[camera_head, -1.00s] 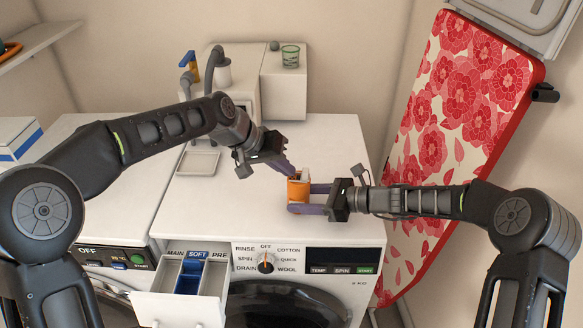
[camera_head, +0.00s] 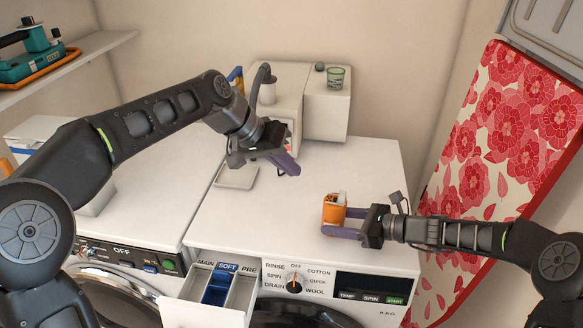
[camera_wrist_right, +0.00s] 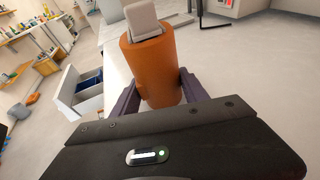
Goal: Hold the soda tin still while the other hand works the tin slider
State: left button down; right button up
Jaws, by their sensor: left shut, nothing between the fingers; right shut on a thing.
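The soda tin (camera_head: 334,209) is orange with a pale slider (camera_head: 340,197) on its top. It stands upright on the white washing machine top, toward the right. My right gripper (camera_head: 345,222) is shut around the tin's body from the right. In the right wrist view the tin (camera_wrist_right: 153,68) sits between the purple fingers, and the pale slider (camera_wrist_right: 143,18) stands up on its top. My left gripper (camera_head: 290,165) is shut and empty, above the machine top, up and left of the tin and apart from it.
An open detergent drawer (camera_head: 190,312) juts from the machine's front at the left. A white dispenser unit with a green glass (camera_head: 335,77) stands at the back. A floral ironing board (camera_head: 505,140) leans at the right.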

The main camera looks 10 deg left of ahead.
jog(key=o, duration=1.1)
jog(key=shift+c, duration=0.2)
jog(key=shift+d, duration=0.1)
jog(key=v, duration=1.2)
jog(key=shift+s, duration=0.15)
